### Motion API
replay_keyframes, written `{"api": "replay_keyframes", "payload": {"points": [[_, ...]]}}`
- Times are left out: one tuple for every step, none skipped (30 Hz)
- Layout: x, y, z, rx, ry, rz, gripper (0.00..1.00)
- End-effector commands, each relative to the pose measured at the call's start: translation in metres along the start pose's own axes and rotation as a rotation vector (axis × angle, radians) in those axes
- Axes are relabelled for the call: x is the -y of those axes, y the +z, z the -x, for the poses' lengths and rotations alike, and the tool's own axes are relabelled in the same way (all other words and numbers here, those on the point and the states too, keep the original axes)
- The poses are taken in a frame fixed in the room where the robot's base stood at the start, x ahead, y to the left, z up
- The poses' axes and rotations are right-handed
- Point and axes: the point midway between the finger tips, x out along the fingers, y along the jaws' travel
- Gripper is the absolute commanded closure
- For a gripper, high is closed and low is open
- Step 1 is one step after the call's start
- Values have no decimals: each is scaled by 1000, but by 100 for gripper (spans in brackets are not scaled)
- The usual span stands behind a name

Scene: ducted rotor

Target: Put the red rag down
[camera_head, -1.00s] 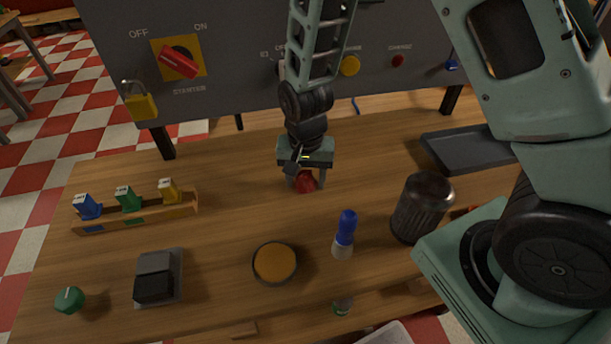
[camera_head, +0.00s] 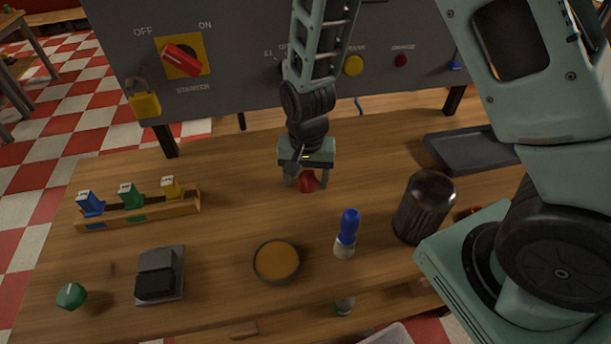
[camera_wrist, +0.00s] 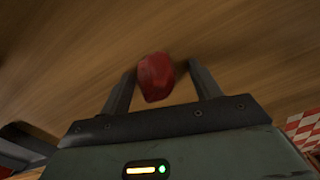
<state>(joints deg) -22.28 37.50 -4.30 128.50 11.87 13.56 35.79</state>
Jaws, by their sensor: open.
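The red rag (camera_head: 308,181) is a small crumpled bundle at the back middle of the wooden table. My gripper (camera_head: 306,185) is directly over it, pointing down, with a finger on either side. In the wrist view the rag (camera_wrist: 156,77) sits between the spread fingertips of my gripper (camera_wrist: 160,76), with a gap visible on the right side and a narrower one on the left. The jaws are open. The rag appears to be on or very close to the table; its underside is hidden.
A grey panel (camera_head: 240,80) stands behind.

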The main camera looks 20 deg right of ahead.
Motion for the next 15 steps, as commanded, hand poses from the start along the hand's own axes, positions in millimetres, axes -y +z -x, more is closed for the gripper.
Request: {"api": "replay_keyframes", "payload": {"points": [[-10, 2, -6, 11, 21, -3, 24], [-10, 2, -3, 11, 21, -4, 24], [-10, 2, 3, 11, 21, -4, 24], [-9, 2, 4, 9, 20, -4, 24], [-8, 2, 9, 9, 19, -3, 24], [-8, 1, 16, 7, 16, -3, 24], [-7, 1, 23, 7, 15, -3, 24], [-6, 1, 30, 6, 14, -3, 24], [-6, 1, 39, 5, 13, -1, 24], [-5, 1, 46, 5, 12, -1, 24], [-5, 1, 53, 5, 11, -1, 24], [-4, 1, 63, 5, 11, -2, 24], [-4, 1, 70, 5, 10, -2, 24], [-4, 1, 76, 5, 10, -2, 24], [-4, 1, 84, 5, 10, -1, 24]]}}
